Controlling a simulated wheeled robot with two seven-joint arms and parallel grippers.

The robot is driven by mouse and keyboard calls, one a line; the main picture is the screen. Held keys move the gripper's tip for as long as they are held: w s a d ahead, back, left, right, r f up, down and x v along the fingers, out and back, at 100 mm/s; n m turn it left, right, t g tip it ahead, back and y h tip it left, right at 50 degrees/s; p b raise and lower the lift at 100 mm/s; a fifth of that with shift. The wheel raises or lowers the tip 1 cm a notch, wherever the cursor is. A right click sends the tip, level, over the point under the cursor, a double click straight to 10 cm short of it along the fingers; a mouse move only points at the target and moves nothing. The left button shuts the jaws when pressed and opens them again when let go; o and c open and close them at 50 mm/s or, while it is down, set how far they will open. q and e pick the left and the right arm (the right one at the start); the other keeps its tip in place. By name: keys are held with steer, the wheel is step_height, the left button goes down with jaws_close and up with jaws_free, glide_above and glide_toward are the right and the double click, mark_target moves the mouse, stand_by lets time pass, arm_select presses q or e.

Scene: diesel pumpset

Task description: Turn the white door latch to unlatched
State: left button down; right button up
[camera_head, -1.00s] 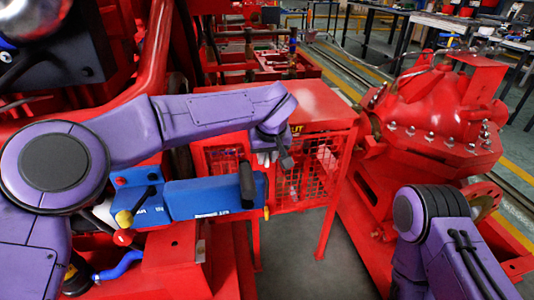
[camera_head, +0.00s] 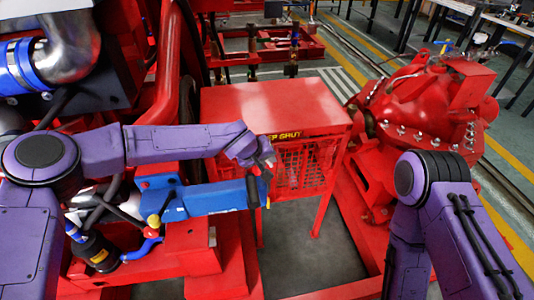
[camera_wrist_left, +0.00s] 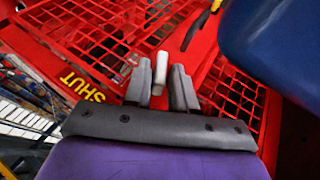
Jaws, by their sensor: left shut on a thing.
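The white door latch (camera_wrist_left: 160,68) is a small pale lever on the red mesh door (camera_wrist_left: 95,30), between my left fingers in the left wrist view. My left gripper (camera_wrist_left: 160,88) is shut on it; the latch stands close to upright in that picture. In the head view my left gripper (camera_head: 265,162) is at the left front of the red mesh cabinet (camera_head: 275,103), below the yellow lettering, and the latch cannot be made out there. The mesh door also shows in the head view (camera_head: 305,170). My right gripper is out of view; only the right arm shows.
A blue unit (camera_head: 200,198) with a black handle sits just below my left forearm, close to the gripper. Red pipework and engine parts crowd the left. A red pump casing (camera_head: 425,110) stands to the right. Bare grey floor (camera_head: 300,245) lies in front of the cabinet.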

arm_select(q)
steer(key=shift+a+h, duration=0.15)
steer(key=shift+h, duration=0.45)
steer(key=c, duration=1.2)
jaws_free()
steer(key=shift+o, duration=0.2)
